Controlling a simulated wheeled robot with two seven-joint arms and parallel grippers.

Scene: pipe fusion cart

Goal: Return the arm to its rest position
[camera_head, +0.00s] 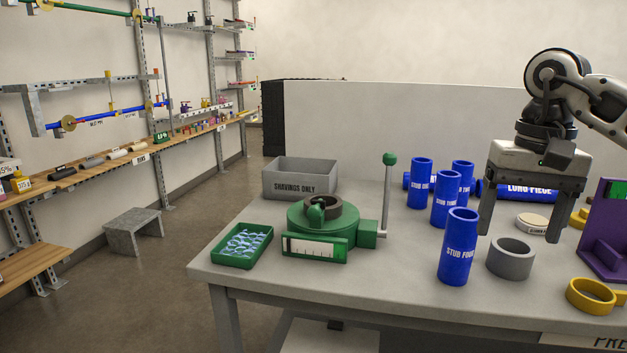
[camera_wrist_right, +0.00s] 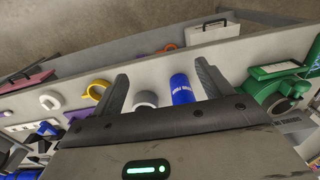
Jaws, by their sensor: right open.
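My right gripper (camera_head: 519,236) hangs fingers-down over the right part of the table in the head view. Its two dark fingers are wide apart with nothing held between them. Its arm comes in from the upper right. In the wrist view its spread fingers (camera_wrist_right: 162,78) frame the grey ring and the blue stud marked STUD FOUR (camera_wrist_right: 182,88) beyond them. In the head view the same stud (camera_head: 458,248) stands upright, left of the fingers, and the grey ring (camera_head: 511,262) lies in front of them. My left gripper is not in view.
Several blue studs (camera_head: 446,195) and a blue LONG PIECE (camera_head: 530,190) are close behind the gripper. A purple stand (camera_head: 606,235) and yellow ring (camera_head: 590,296) are at right. A green fixture (camera_head: 322,228), green tray (camera_head: 242,246) and grey SHAVINGS ONLY bin (camera_head: 300,180) occupy the left.

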